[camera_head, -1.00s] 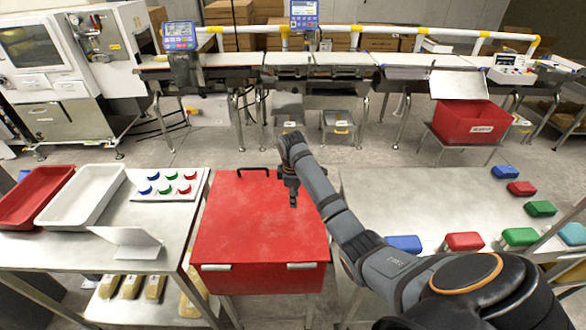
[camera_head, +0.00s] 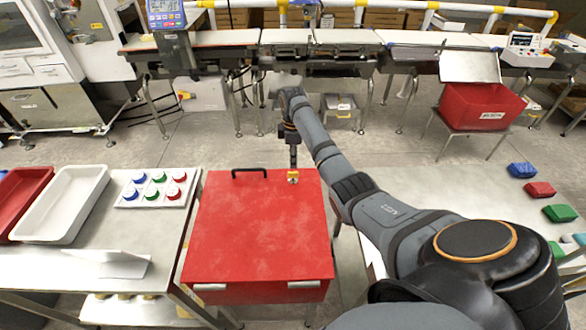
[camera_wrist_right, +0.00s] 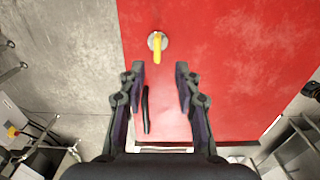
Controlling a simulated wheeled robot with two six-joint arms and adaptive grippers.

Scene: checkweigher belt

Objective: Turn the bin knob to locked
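The red bin (camera_head: 255,235) stands between two tables with its flat lid closed. Its knob (camera_head: 293,177), a yellow lever on a round silver base, sits near the lid's far right corner. In the right wrist view the knob (camera_wrist_right: 158,46) lies just beyond the fingertips, its lever pointing down the picture toward the gripper. My right gripper (camera_head: 293,163) is above the lid's far edge by the knob. In the wrist view the right gripper (camera_wrist_right: 160,75) is open, its fingers apart and empty. My left gripper is not in view.
A black handle (camera_head: 249,171) stands up on the lid left of the knob; in the wrist view the handle (camera_wrist_right: 146,110) shows between the fingers. The left table holds a white tray (camera_head: 48,232) and a button panel (camera_head: 130,201). A conveyor (camera_head: 225,41) runs behind.

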